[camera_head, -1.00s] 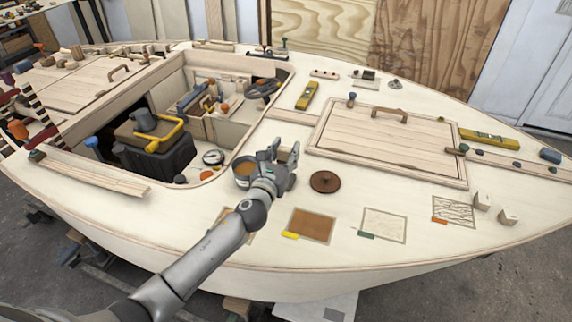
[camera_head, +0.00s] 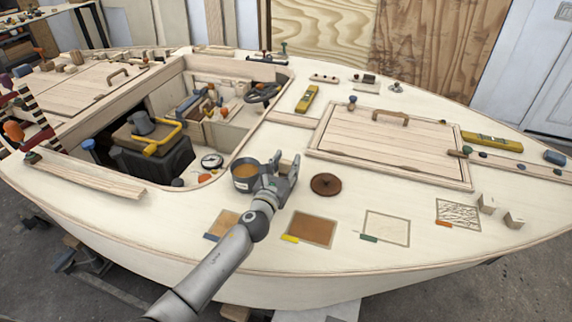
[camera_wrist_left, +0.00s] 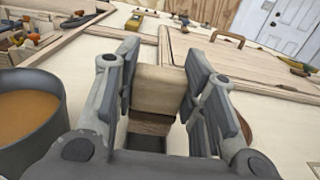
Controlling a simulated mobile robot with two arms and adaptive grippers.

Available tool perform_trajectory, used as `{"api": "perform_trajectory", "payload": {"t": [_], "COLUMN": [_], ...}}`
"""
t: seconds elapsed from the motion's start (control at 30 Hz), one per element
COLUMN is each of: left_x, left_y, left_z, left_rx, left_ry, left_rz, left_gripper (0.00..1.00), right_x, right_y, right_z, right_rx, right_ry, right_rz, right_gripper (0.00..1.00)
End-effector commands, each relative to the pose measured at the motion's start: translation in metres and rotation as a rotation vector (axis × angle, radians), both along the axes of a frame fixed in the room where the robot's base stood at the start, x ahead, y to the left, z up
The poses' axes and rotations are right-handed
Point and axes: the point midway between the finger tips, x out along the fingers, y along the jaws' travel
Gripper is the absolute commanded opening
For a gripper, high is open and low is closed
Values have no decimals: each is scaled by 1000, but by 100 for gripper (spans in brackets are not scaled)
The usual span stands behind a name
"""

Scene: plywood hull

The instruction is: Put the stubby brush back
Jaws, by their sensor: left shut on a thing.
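My left gripper (camera_head: 281,172) is low over the deck, between a tin of brown liquid (camera_head: 246,176) and a dark round lid (camera_head: 326,184). It is shut on a pale, blocky wooden piece (camera_wrist_left: 158,92) with a darker wooden part below, which appears to be the stubby brush. Its bristles cannot be made out. The piece also shows behind the fingers in the head view (camera_head: 286,165). In the left wrist view the tin (camera_wrist_left: 30,115) stands close to the left of the gripper. My right gripper is not in view.
Sample patches, including a brown one (camera_head: 311,229), lie along the near deck. A raised hatch (camera_head: 385,138) with a wooden handle is to the right. The open cockpit, holding a black toolbox (camera_head: 155,160), is to the left. Two pale blocks stand far right.

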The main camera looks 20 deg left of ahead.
Motion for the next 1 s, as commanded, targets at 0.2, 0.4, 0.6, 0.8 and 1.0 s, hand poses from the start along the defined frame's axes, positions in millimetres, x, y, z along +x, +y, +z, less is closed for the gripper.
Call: {"api": "perform_trajectory", "payload": {"t": [0.2, 0.4, 0.6, 0.8, 1.0], "left_x": [0, 0, 0, 0, -8], "left_y": [0, 0, 0, 0, 0], "left_z": [-6, -5, -5, -2, 6], "left_rx": [0, 0, 0, 0, 1], "left_ry": [-1, 0, 0, 0, 3], "left_rz": [0, 0, 0, 0, -1], "left_gripper": [14, 56, 60, 60, 60], "right_x": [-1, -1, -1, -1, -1], "right_y": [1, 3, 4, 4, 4], "right_z": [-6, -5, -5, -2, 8], "right_rx": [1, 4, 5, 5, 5], "right_ry": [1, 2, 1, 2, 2], "right_rz": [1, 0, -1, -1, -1], "right_gripper": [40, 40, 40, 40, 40]}}
